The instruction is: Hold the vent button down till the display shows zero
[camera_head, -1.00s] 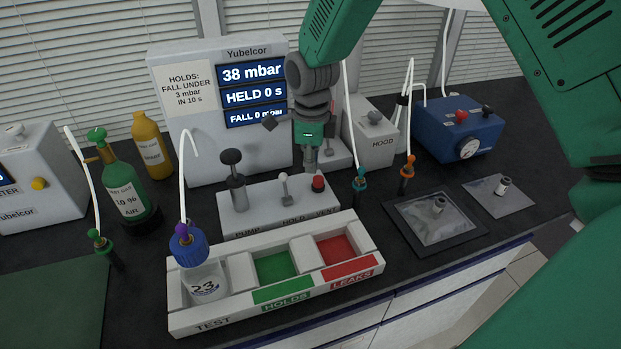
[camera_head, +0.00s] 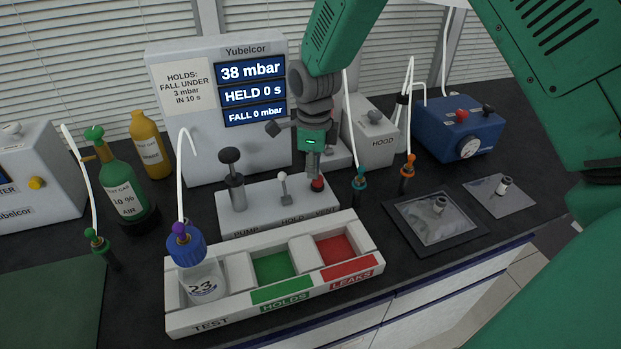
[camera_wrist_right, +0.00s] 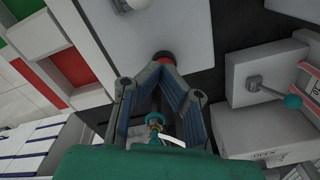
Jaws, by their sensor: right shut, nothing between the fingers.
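The red vent button (camera_head: 318,184) is at the right end of the white pump block (camera_head: 262,206), above the word VENT. My right gripper (camera_head: 314,177) is shut and empty, pointing down with its fingertips at the button. In the right wrist view the closed fingertips (camera_wrist_right: 164,63) overlap the red button (camera_wrist_right: 163,55); I cannot tell whether they press it. The display (camera_head: 252,94) reads 38 mbar, HELD 0 s and FALL 0 mbar. My left gripper is not in view.
The pump knob (camera_head: 231,157) and hold lever (camera_head: 283,177) stand left of the button. In front is a tray (camera_head: 350,276) with a blue-capped bottle (camera_head: 194,264). Tubes with teal (camera_head: 360,176) and orange (camera_head: 408,163) fittings stand close on the right.

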